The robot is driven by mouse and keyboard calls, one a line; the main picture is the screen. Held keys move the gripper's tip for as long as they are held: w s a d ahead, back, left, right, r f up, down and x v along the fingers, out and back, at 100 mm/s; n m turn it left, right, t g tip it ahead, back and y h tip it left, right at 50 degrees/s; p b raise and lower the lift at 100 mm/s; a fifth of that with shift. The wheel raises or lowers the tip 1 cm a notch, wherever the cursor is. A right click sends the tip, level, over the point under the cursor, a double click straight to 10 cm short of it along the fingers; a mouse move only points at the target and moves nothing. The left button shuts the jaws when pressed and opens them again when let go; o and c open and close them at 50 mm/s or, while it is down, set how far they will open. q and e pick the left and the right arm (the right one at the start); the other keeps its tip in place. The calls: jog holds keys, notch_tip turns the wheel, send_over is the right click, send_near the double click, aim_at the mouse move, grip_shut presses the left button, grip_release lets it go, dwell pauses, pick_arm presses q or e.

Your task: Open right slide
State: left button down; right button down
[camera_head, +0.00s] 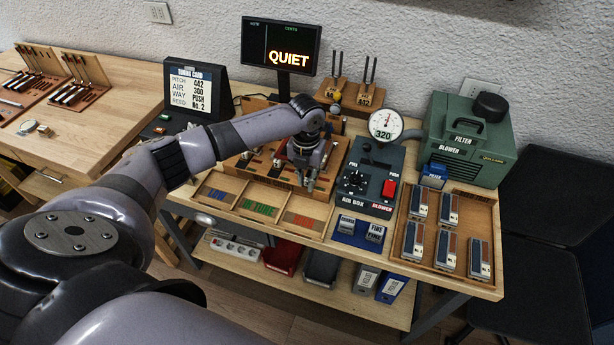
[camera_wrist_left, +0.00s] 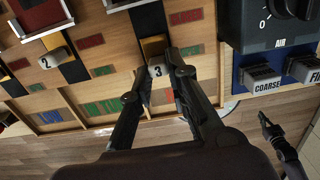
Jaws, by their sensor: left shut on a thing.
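The right slide is the block with a white front marked 3 (camera_wrist_left: 156,71), in the wooden board, as seen in the left wrist view. My left gripper (camera_wrist_left: 158,84) has a black finger on each side of this block and is shut on it. In the head view my left gripper (camera_head: 308,180) reaches down to the right part of the wooden board and hides the slide there. A second block marked 2 (camera_wrist_left: 47,60) sits to the left in the wrist view.
The air box (camera_head: 369,182) with its knob and red switch stands close right of my left gripper. A wooden tray of reed blocks (camera_head: 474,207) and the green blower (camera_head: 466,140) lie farther right. A tray with colored strips (camera_head: 268,207) lies in front of the board.

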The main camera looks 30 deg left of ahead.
pick_arm(q)
jog(key=shift+f, duration=0.15)
jog(key=c, duration=1.9)
grip_release()
jog(key=shift+w+f, duration=0.1)
jog(key=shift+c, duration=0.2)
jog(key=o, duration=0.4)
jog(key=shift+w+r, duration=0.1)
jog(key=shift+r, duration=0.1)
notch_tip(320, 180, up, 12)
jog(key=shift+f, duration=0.1)
pick_arm(e)
jog(key=shift+w+a, duration=0.15)
jog(key=shift+w, duration=0.9)
